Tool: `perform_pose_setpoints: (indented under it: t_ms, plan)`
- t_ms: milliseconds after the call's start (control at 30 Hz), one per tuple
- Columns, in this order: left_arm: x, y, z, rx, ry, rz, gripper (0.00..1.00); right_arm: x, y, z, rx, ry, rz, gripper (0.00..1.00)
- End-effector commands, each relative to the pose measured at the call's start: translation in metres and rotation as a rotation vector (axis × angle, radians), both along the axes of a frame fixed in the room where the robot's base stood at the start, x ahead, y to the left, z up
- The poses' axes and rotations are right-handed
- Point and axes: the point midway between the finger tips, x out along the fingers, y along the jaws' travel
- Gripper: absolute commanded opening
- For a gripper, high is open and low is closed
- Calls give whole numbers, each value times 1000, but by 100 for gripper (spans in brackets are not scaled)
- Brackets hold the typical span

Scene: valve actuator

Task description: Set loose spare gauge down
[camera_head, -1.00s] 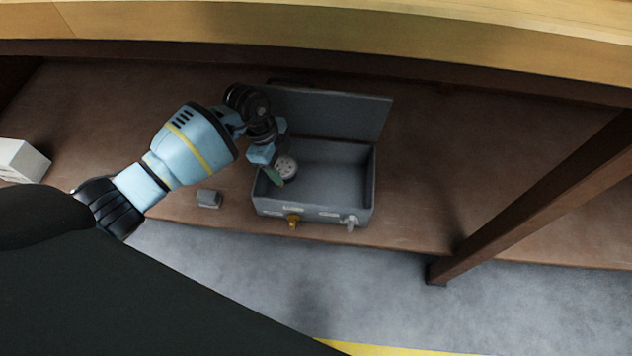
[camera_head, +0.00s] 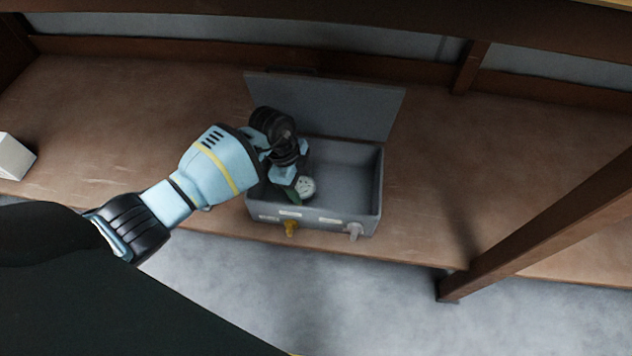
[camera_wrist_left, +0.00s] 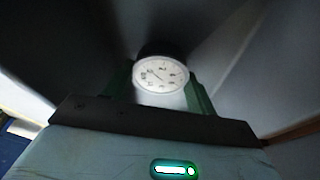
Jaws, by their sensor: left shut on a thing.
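The spare gauge (camera_head: 306,187) has a round white dial and a dark rim. It also shows in the left wrist view (camera_wrist_left: 160,75), between the green fingers. My left gripper (camera_head: 294,190) is shut on the gauge and holds it inside the left part of an open grey box (camera_head: 372,192). I cannot tell whether the gauge touches the box floor. The gripper and wrist hide the box's left back corner. My right gripper is not in view.
The box lid (camera_head: 345,105) stands open at the back. The box's right half looks empty. A wooden post (camera_head: 550,220) stands to the right. A white block (camera_head: 14,157) lies far left.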

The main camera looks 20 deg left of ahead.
Motion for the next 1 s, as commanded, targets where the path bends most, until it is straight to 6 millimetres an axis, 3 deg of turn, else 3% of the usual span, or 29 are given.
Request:
perform_pose_setpoints:
  t_ms: [267,400,767,800,933,1000]
  plan:
    - [26,-34,0,-4,-3,-2,29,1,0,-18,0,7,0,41]
    - [23,-29,-12,0,0,1,29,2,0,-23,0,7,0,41]
    - [23,-29,-14,0,0,-1,29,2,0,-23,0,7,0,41]
    - [23,-29,-14,0,0,-1,59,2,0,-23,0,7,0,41]
    - [23,-29,-14,0,0,-1,76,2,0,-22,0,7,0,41]
    - [23,-29,-14,0,0,-1,78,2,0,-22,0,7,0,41]
